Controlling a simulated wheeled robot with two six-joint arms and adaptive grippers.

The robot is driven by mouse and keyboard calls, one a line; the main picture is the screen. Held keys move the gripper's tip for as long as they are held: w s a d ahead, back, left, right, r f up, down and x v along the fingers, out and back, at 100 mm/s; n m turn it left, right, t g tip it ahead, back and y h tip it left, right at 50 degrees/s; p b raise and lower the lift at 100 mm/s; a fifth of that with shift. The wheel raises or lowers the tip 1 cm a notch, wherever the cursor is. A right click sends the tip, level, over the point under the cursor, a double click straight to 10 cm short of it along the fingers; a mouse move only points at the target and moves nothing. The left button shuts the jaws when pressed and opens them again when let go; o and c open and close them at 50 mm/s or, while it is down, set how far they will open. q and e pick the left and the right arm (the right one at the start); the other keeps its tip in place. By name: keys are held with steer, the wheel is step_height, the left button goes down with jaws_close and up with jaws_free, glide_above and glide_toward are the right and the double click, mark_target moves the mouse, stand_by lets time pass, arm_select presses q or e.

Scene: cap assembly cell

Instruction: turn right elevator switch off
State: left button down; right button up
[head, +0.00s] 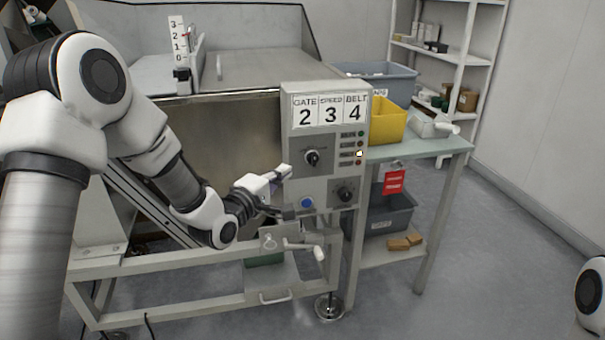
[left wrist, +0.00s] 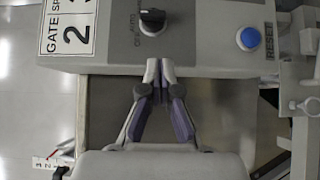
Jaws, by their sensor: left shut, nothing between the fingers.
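The grey control box (head: 325,172) carries a black rotary switch (head: 312,157) at its upper left, a second black knob (head: 346,193) at lower right and a blue button (head: 307,202). In the left wrist view, the upper switch (left wrist: 152,19) has AUTO and OFF lettering beside it, and the blue button (left wrist: 248,38) is marked RESET. My left gripper (head: 284,172) is shut and empty at the box's left edge. Its fingertips (left wrist: 160,66) point toward the upper switch, apart from it. I cannot tell the switch's setting. My right gripper is out of view.
GATE, SPEED and BELT cards (head: 330,110) top the box. A crank handle (head: 305,247) sits below it. A side table with a yellow bin (head: 389,122) and a red tag (head: 394,183) stands to the right.

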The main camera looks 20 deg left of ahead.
mark_target(309, 164)
arm_select(q)
steer(key=w+d+b, duration=0.1)
steer(key=w+d, duration=0.2)
steer(key=shift+w+d, duration=0.25)
steer(key=shift+d, duration=0.05)
steer(key=shift+f, duration=0.1)
